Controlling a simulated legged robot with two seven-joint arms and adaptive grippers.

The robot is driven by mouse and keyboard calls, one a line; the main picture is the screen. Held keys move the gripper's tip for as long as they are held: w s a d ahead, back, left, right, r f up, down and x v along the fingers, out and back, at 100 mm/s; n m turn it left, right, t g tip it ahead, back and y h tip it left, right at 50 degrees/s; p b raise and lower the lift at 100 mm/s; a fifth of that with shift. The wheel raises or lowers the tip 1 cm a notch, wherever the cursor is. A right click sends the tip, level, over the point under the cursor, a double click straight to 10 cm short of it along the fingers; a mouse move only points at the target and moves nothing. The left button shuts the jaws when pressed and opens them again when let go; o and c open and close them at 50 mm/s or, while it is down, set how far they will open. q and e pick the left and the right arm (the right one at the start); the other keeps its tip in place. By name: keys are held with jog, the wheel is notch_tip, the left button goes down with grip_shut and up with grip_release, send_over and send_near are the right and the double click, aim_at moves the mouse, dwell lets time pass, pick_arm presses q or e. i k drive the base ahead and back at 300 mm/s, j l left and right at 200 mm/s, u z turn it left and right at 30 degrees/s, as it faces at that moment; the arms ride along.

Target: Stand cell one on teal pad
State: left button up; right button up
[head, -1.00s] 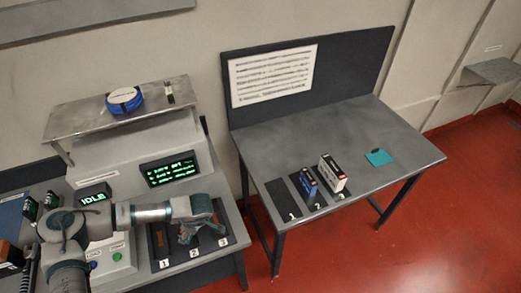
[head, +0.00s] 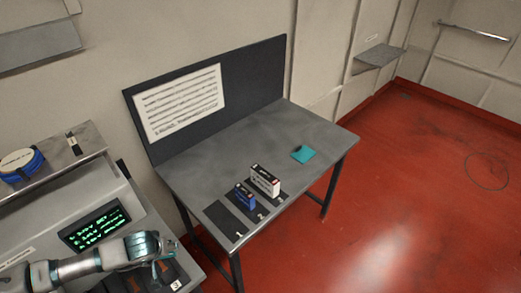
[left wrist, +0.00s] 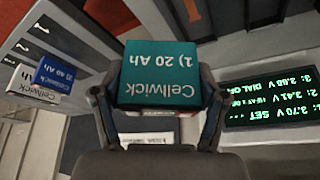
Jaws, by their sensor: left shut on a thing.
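My left gripper (head: 158,270) is at the lower left of the head view, by the instrument bench. In the left wrist view it is shut on a teal cell (left wrist: 160,72) marked Cellwick 1) 20 Ah, one finger on each side. In the head view this cell is mostly hidden by the gripper. The teal pad (head: 303,154) lies flat and bare near the right end of the grey table (head: 240,145), well away from the gripper. My right gripper is not in view.
A blue cell (head: 245,196) and a white cell (head: 265,180) stand on dark numbered slots at the table's front; slot 1 (head: 226,221) is empty. A dark upright panel (head: 250,84) backs the table. A lit screen (head: 95,225) stands near my left arm. Tabletop around the pad is clear.

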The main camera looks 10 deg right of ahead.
aim_at(303, 154)
jog(key=i+l+z, duration=0.1)
jog(key=z, duration=0.35)
jog(key=i+z, duration=0.1)
jog(key=z, duration=0.35)
jog(key=i+z, duration=0.1)
jog(key=z, duration=0.35)
jog(key=i+z, duration=0.1)
jog(key=z, duration=0.35)
